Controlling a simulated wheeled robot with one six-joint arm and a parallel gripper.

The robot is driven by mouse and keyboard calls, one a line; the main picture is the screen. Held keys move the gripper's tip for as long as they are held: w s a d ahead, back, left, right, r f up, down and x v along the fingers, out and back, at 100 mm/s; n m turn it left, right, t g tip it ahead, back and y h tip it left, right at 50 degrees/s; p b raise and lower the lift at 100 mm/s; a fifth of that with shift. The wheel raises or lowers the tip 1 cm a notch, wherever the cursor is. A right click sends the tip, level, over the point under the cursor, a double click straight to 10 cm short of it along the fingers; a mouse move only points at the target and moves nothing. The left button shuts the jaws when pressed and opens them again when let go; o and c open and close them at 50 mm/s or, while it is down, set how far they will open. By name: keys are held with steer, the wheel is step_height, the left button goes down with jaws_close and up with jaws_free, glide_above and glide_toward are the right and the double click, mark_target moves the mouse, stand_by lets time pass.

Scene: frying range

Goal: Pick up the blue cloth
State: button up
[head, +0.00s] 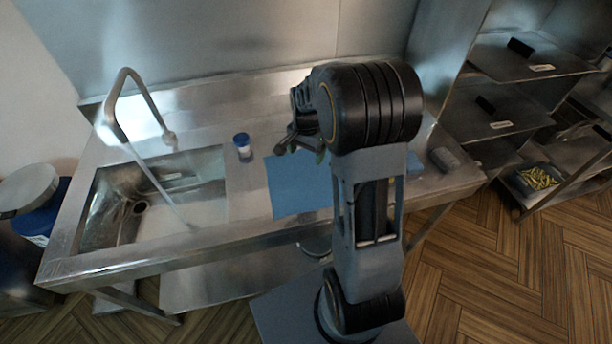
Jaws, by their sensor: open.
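A flat blue sheet (293,190), which looks like the blue cloth, lies on the steel counter to the right of the sink. My arm hides its right side. A small blue patch (415,163) shows just right of my arm; I cannot tell whether it is part of the same sheet or a separate cloth. My gripper (302,151) is open over the far part of the blue sheet, partly hidden by my wrist. Nothing shows between its fingers, and its height above the sheet is hard to tell.
A small blue-capped jar (243,147) stands between the sink (135,205) with its tall faucet (122,100) and the sheet. A grey rounded object (445,159) lies at the counter's right end. Steel shelves (520,125) stand at right, with a tray of yellow-green pieces (540,177) low down.

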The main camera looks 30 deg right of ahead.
step_height(320, 180, down, 10)
steer(key=b, duration=0.7)
steer(key=shift+r, duration=0.15)
steer(key=shift+s, duration=0.1)
steer(key=c, duration=1.4)
steer(key=shift+c, duration=0.8)
step_height(320, 180, up, 12)
steer(key=p, duration=0.9)
jaws_close()
steer(key=shift+r, duration=0.1)
step_height(320, 180, up, 7)
steer(key=p, duration=0.5)
glide_above(306, 178)
steer(key=shift+d+r, duration=0.1)
steer(key=shift+r, duration=0.85)
